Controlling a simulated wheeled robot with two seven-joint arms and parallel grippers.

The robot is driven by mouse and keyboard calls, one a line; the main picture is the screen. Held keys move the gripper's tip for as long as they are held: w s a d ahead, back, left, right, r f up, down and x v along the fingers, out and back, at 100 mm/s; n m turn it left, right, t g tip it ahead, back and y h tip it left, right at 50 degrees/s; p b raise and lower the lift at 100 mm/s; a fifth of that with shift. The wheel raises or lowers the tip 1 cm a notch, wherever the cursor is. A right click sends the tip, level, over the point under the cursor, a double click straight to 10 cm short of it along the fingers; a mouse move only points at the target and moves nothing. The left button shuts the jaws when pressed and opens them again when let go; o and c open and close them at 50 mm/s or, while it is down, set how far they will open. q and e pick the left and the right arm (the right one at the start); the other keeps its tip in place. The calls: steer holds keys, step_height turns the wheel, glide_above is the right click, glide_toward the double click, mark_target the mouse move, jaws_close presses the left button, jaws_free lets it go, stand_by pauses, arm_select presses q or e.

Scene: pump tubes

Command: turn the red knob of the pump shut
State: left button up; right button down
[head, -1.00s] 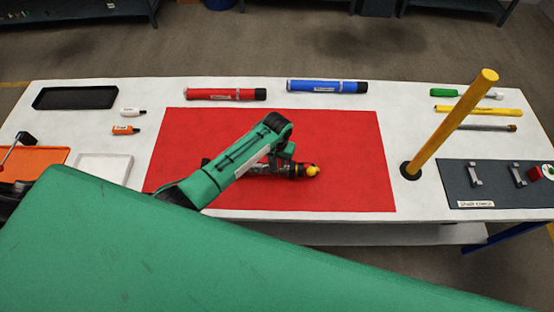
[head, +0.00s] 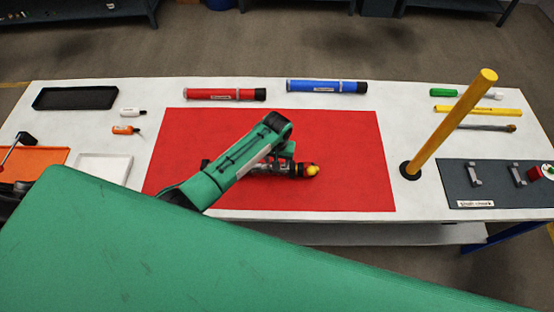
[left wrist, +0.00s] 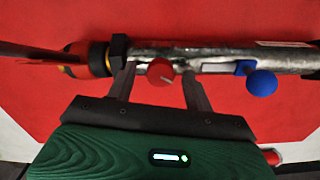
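The pump is a silvery tube (left wrist: 225,57) lying on a red mat (head: 345,140). It also shows in the head view (head: 262,168), partly behind my green left arm, with a yellow tip (head: 312,170) at its right end. The red knob (left wrist: 160,71) stands on the tube's side and bears a pale mark. A blue knob (left wrist: 262,82) sits further right on the same tube. My left gripper (left wrist: 159,85) is open, with one finger on each side of the red knob and a visible gap to each. In the head view its fingers are hidden. My right gripper is not in view.
A red tube (head: 225,94) and a blue tube (head: 327,86) lie behind the mat. A yellow post (head: 450,125) stands to its right, near a dark panel (head: 495,190) with brackets. A black tray (head: 75,98) is at the back left. The mat's right side is clear.

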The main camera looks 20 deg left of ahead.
arm_select(q)
step_height(320, 180, up, 14)
steer(key=b, duration=0.4)
stand_by(0.3)
steer(key=shift+f, duration=0.15)
